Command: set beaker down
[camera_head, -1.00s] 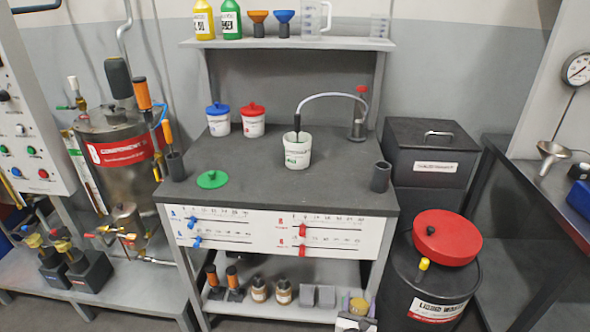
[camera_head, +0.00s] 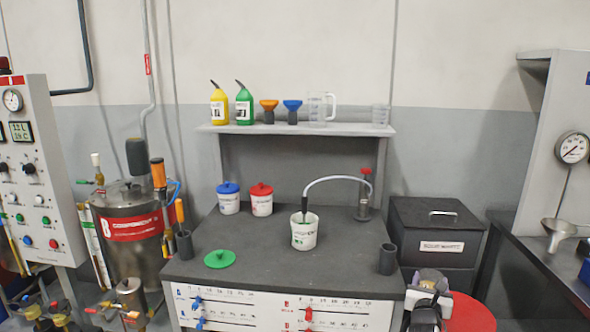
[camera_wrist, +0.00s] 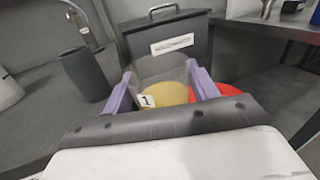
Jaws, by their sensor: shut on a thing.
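My gripper (camera_wrist: 166,88), with purple fingers, is shut on a clear beaker (camera_wrist: 165,72) holding yellow contents and marked with a "1" label. In the head view my gripper (camera_head: 431,284) is at the lower right, by the bench's right front corner; the beaker is small and partly hidden there. The dark bench top (camera_head: 270,262) lies left of my gripper, and I cannot tell whether the beaker is over its edge. In the wrist view the bench top (camera_wrist: 48,110) is on the left.
A dark cup (camera_head: 387,261) stands at the bench's right edge. A white bucket (camera_head: 304,232) with a hose, a green lid (camera_head: 220,259) and two lidded buckets are on the bench. A red drum lid (camera_head: 468,313) and a black labelled bin (camera_head: 436,238) are right of it. The bench's front middle is clear.

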